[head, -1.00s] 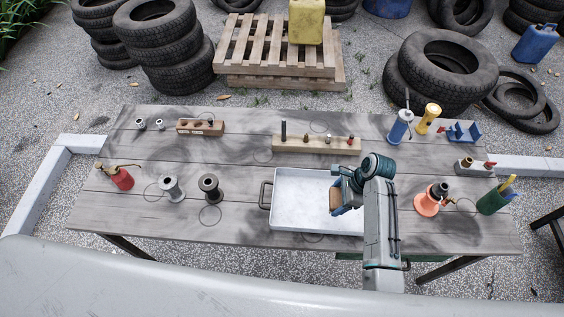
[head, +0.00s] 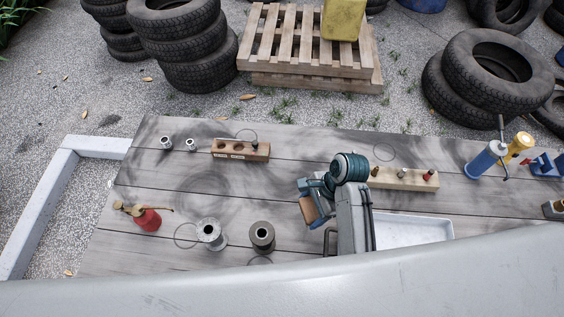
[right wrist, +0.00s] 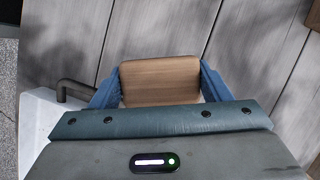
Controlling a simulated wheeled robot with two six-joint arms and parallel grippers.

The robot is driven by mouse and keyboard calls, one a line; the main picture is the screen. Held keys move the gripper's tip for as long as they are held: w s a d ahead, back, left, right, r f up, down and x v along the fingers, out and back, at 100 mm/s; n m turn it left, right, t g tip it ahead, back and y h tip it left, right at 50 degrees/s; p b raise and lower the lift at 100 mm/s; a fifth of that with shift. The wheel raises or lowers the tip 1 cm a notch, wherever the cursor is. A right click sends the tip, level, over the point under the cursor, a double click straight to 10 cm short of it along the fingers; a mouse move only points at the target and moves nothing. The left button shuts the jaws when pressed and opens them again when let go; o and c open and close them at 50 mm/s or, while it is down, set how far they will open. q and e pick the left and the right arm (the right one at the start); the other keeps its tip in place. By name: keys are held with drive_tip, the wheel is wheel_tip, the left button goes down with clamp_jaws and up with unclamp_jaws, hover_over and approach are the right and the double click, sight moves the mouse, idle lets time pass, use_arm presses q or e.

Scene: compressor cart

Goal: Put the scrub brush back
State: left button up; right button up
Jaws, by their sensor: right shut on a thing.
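The scrub brush (head: 309,209) shows as a brown wooden block in the head view. My right gripper (head: 311,201) is shut on it and holds it over the table, just left of the white tray. In the right wrist view the brush's wooden back (right wrist: 160,80) sits between the two blue fingers (right wrist: 160,92). Its bristles are hidden. The wood planks of the table show beyond it. My left gripper is not in view.
The white tray (head: 415,232) is partly hidden by my arm. Nearby stand two grey spools (head: 211,235), a red oil can (head: 146,219), a wooden block with holes (head: 241,151) and a peg rail (head: 403,178). The table's middle left (head: 200,188) is clear.

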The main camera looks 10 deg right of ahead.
drive_tip(key=w+p, duration=0.1)
drive_tip(key=w, duration=0.5)
drive_tip(key=shift+p, duration=0.4)
drive_tip(key=p, duration=0.2)
hover_over(296, 175)
drive_tip(key=d, duration=0.1)
drive_tip(key=shift+s+d+f, duration=0.15)
drive_tip(key=shift+s+f, duration=0.25)
drive_tip(key=shift+f, duration=0.15)
drive_tip(key=shift+w, duration=0.45)
drive_tip(key=shift+f, duration=0.35)
wheel_tip(296, 175, down, 2)
drive_tip(key=shift+f+p, duration=0.15)
drive_tip(key=shift+p, duration=0.4)
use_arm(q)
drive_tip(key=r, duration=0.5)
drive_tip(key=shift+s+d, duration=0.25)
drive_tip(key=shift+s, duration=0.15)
use_arm(e)
drive_tip(key=shift+f, duration=0.4)
drive_tip(key=o, duration=1)
drive_tip(key=shift+f, duration=0.1)
